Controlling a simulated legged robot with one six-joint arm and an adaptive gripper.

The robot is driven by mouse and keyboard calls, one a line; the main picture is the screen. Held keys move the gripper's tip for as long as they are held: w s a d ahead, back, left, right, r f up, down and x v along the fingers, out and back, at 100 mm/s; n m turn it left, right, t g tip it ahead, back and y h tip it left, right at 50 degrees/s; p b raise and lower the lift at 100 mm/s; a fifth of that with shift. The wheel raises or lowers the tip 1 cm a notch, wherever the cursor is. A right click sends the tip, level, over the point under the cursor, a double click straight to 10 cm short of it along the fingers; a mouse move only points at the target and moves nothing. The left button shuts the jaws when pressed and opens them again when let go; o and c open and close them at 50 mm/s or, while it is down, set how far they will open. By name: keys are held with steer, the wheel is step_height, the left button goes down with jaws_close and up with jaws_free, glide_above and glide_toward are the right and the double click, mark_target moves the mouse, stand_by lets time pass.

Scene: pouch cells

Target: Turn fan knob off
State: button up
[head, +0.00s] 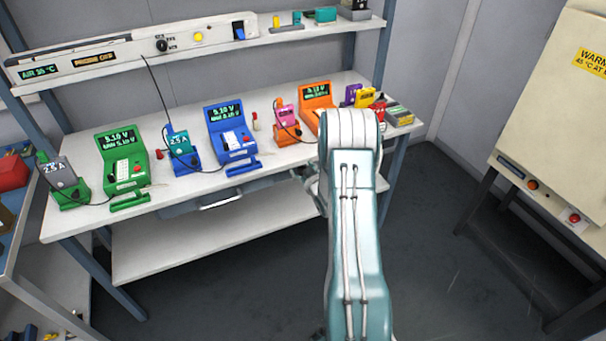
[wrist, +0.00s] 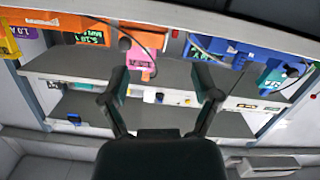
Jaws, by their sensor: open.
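The black fan knob (head: 162,45) sits on the pale control strip (head: 120,58) along the upper shelf. Markings stand beside it, too small to read surely. In the wrist view, turned upside down, the strip (wrist: 245,107) runs beyond my gripper (wrist: 160,80). I cannot make out the knob there; the right finger may cover it. My gripper is open, with nothing between its fingers, and apart from the strip. In the head view my arm hides most of it, in front of the bench and well to the right of the knob.
A yellow button (head: 198,37) and a blue switch (head: 239,31) are right of the knob. Displays read "AIR 35 °C" (head: 40,71) and "PRESS OFF" (head: 94,61). Green (head: 122,158), blue (head: 231,131) and orange (head: 317,97) testers with cables stand on the bench below.

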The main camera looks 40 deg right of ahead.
steer(key=s+d+f+t, duration=0.25)
steer(key=s+f, duration=0.25)
steer(key=f, duration=0.4)
steer(key=x, duration=1)
steer(key=shift+w+d+f+m, duration=0.25)
steer(key=shift+f+m, duration=0.05)
steer(key=shift+m, duration=0.1)
steer(key=shift+g, duration=0.25)
steer(key=shift+c, duration=0.3)
jaws_close()
